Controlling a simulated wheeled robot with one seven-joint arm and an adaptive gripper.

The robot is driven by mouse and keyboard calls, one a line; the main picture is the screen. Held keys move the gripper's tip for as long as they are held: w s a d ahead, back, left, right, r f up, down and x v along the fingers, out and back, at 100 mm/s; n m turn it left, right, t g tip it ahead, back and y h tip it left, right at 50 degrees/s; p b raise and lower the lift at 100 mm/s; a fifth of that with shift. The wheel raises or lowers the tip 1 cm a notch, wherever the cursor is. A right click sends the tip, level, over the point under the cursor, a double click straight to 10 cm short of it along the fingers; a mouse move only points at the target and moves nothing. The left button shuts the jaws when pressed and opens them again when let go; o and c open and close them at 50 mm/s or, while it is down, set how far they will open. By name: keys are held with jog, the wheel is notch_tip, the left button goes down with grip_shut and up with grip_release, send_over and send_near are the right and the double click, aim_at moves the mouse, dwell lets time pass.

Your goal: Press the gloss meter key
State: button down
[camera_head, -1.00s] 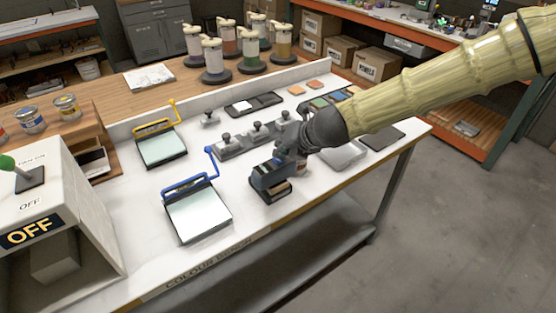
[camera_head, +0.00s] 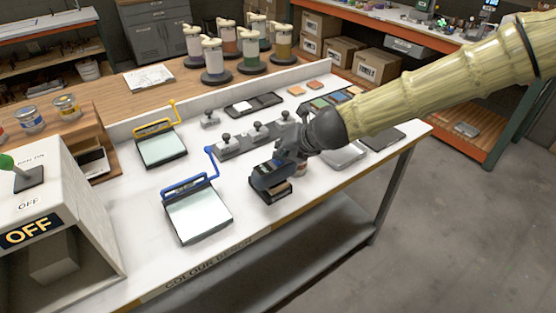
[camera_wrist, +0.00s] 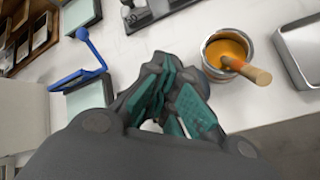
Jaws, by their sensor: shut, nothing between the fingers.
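What looks like the gloss meter (camera_head: 274,194), a small dark block, sits near the front edge of the white bench in the head view. My gripper (camera_head: 270,176) reaches down-left over it and covers most of its top. The key is hidden, and I cannot tell whether the fingertips touch it. In the wrist view my gripper (camera_wrist: 172,100) is shut and empty, its teal-padded fingers together. The meter cannot be made out there behind the fingers.
Blue-handled (camera_head: 198,214) and yellow-handled (camera_head: 162,149) panels lie left on the bench (camera_head: 130,205). A grey block with knobs (camera_head: 229,147) stands behind my gripper. An orange paint can with a brush (camera_wrist: 228,50) is close beside the fingers. The OFF box (camera_head: 60,215) is far left.

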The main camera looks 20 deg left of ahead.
jog(key=shift+r, duration=0.15)
jog(key=shift+r+p, duration=0.6)
jog(key=shift+p, duration=0.15)
notch_tip(320, 180, up, 5)
jog(key=p, duration=0.4)
dwell(0.5)
jog(key=shift+a, duration=0.1)
dwell(0.5)
